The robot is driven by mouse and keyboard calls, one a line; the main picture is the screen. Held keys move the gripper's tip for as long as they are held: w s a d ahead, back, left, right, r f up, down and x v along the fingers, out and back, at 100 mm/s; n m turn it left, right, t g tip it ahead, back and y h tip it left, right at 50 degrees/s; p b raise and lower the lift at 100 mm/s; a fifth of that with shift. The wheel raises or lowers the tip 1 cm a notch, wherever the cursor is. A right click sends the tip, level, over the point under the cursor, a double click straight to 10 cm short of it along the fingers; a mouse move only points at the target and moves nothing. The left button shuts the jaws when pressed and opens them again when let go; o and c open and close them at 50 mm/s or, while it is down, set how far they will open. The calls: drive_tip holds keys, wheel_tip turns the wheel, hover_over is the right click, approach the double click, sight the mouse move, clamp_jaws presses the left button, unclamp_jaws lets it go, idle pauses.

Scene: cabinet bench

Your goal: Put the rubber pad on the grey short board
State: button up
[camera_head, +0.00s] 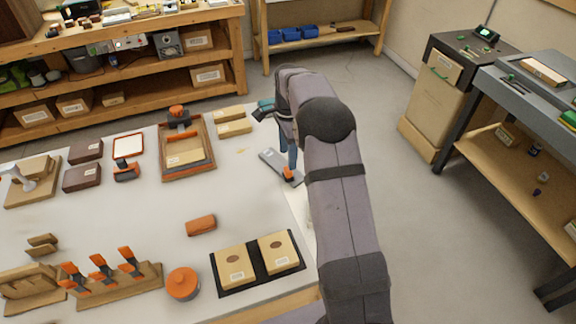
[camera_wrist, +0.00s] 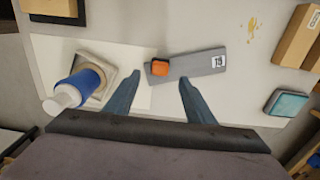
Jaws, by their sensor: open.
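The grey short board (camera_wrist: 197,64) lies flat on the table, with a white label at its right end; it also shows in the head view (camera_head: 272,160). A small orange block (camera_wrist: 160,67), which appears to be the rubber pad, rests on the board near its left end in the wrist view. It shows in the head view too (camera_head: 288,173). My gripper (camera_wrist: 159,79) is open, with its two blue fingers apart and the orange block lined up between the tips. Whether the fingers touch the block or board cannot be told. My arm partly hides this area in the head view.
A blue-and-white bottle-like object (camera_wrist: 78,88) stands left of the fingers. A teal-topped item (camera_wrist: 287,103) and cardboard boxes (camera_wrist: 296,38) are at the right. An orange-brown block (camera_head: 201,225) and a black tray with two boxes (camera_head: 222,289) are nearer.

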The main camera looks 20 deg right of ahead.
sight(287, 171)
drive_tip(key=shift+r, duration=2.25)
drive_tip(key=s+a+f+n, duration=0.1)
drive_tip(key=s+a+n, duration=0.2)
drive_tip(key=s+n, duration=0.3)
drive_tip(key=s+a+f+n, duration=0.1)
drive_tip(key=s+a+n, duration=0.2)
drive_tip(key=s, duration=1.1)
drive_tip(key=s+a+f+n, duration=0.1)
drive_tip(key=s+a+n, duration=0.2)
drive_tip(key=s+n, duration=0.6)
drive_tip(key=shift+s+f, duration=0.35)
drive_tip(key=shift+s, duration=0.65)
